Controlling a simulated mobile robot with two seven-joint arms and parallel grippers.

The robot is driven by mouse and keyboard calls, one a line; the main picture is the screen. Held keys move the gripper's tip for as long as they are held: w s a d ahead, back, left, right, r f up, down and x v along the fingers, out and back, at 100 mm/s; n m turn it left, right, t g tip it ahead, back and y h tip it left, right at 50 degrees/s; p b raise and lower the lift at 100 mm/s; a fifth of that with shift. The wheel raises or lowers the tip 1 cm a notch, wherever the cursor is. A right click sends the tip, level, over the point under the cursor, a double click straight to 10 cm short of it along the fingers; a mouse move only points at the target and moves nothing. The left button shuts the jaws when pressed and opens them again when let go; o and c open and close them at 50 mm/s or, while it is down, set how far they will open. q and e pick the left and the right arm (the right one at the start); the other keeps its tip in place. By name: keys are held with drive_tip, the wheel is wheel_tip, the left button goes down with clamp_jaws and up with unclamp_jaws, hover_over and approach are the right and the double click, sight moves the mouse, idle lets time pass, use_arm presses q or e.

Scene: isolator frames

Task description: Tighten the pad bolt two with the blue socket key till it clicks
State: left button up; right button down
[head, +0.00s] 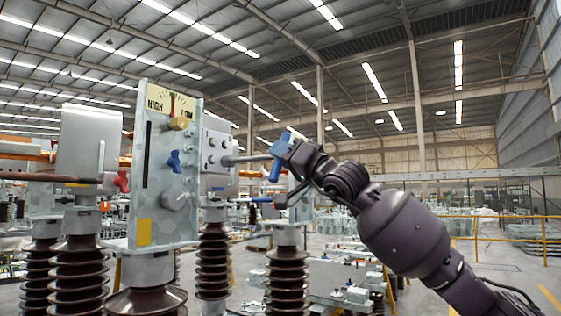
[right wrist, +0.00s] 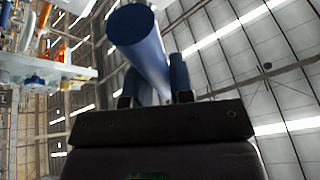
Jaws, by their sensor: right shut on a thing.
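The blue socket key (head: 275,160) is in my right gripper (head: 285,163), which is shut on its blue handle. Its grey shaft (head: 248,158) runs left, nearly level, to the bolted pad (head: 215,143). The shaft's tip is at or very close to a lower bolt on the pad's right side; I cannot tell if it is seated. I see no readable number for bolt two. In the right wrist view the blue handle (right wrist: 142,45) rises between the fingers (right wrist: 155,85). My left gripper is not in view.
Left of the pad stands a grey panel (head: 150,215) with a HIGH/LOW dial (head: 172,104), a blue knob (head: 174,161) and a grey knob. Brown ribbed insulators (head: 287,270) stand below.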

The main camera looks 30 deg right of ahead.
drive_tip(key=shift+w+f+m+h+b, duration=0.2)
drive_tip(key=shift+m+h+b, duration=0.35)
drive_tip(key=shift+m, duration=0.45)
drive_tip(key=shift+m+h, duration=0.45)
drive_tip(key=shift+m, duration=0.35)
drive_tip(key=shift+s+r, duration=0.1)
drive_tip(key=s+d+b, duration=0.1)
drive_tip(key=s+d, duration=0.1)
drive_tip(key=s, duration=0.4)
drive_tip(key=shift+s+d, duration=0.3)
drive_tip(key=shift+d, duration=0.1)
drive_tip(key=shift+r, duration=0.1)
